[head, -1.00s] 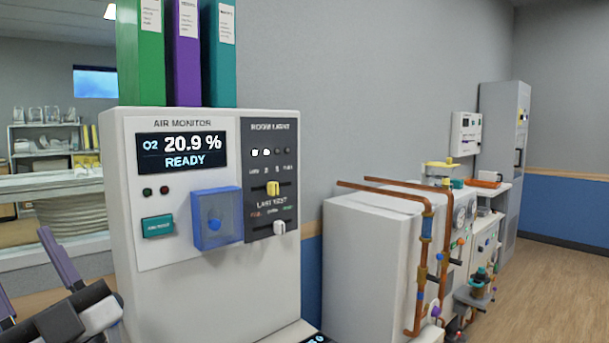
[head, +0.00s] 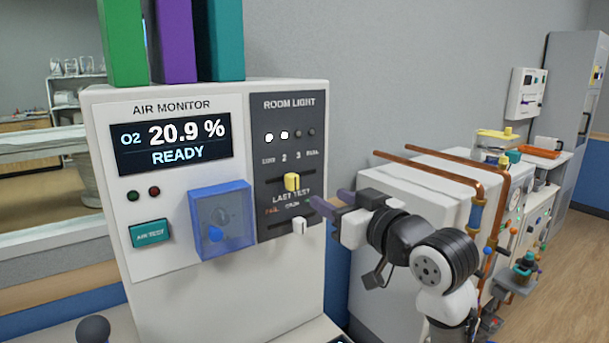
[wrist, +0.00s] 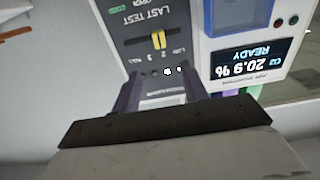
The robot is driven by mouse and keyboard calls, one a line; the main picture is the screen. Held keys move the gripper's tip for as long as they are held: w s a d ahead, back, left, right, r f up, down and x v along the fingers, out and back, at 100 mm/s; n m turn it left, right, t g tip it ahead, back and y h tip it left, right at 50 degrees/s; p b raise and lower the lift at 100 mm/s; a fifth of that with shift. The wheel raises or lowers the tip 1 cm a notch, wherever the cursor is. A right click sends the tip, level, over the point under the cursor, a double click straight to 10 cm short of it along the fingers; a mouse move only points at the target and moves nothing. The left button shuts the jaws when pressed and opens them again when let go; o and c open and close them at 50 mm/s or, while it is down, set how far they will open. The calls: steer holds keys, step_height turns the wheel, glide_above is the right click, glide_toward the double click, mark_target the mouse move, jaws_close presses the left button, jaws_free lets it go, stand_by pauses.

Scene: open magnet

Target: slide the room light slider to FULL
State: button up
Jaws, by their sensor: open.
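The room light slider's yellow knob (head: 292,182) sits in the upper slot of the dark panel (head: 286,145), near the mark 2, left of FULL. Two of the indicator lights above it are lit. My gripper (head: 328,203) is open and empty, to the right of the knob and apart from it, by the panel's right edge. In the wrist view the picture is upside down; the yellow knob (wrist: 158,39) shows beyond and between my two spread fingers (wrist: 157,88).
A white last test knob (head: 299,227) sits in the slot just below. A blue clear cover (head: 222,220) juts out left of the panel. Binders (head: 174,40) stand on top of the air monitor (head: 225,300). Copper pipes (head: 478,210) and a white cabinet (head: 410,195) stand to the right.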

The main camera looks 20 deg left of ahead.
mark_target(295, 180)
steer(key=p+x, duration=0.3)
steer(key=x, duration=0.9)
steer(key=shift+p, duration=0.35)
jaws_close()
